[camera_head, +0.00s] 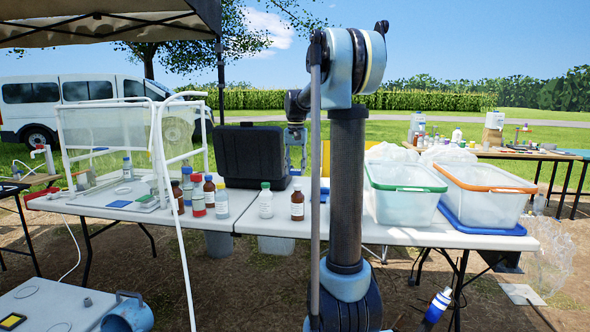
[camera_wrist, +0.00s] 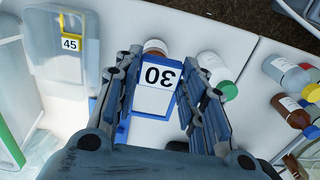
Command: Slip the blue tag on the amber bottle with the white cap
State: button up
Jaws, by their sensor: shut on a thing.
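A blue tag (camera_wrist: 156,85) with a white face marked 30 sits between the fingers of my gripper (camera_wrist: 159,60) in the wrist view. The gripper is shut on it. The amber bottle with the white cap (camera_head: 297,203) stands upright on the table in the head view. In the wrist view its cap (camera_wrist: 155,46) shows just past the tag's far edge, and the tag hides part of the bottle. I cannot tell whether tag and bottle touch. In the head view my gripper (camera_head: 296,168) points down above the bottle, in front of the black case; the tag is unclear there.
A white bottle with a green cap (camera_head: 265,201) stands just left of the amber bottle. Several more bottles (camera_head: 209,190) cluster farther left. A black case (camera_head: 249,156) is behind. Clear bins with green (camera_head: 405,205) and orange (camera_head: 487,200) rims stand right.

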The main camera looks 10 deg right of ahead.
jog(key=shift+f, duration=2.3)
jog(key=shift+s+f, duration=0.1)
jog(key=shift+f, duration=1.7)
jog(key=o, duration=1)
notch_tip(320, 180, up, 12)
jog(key=shift+f, duration=0.1)
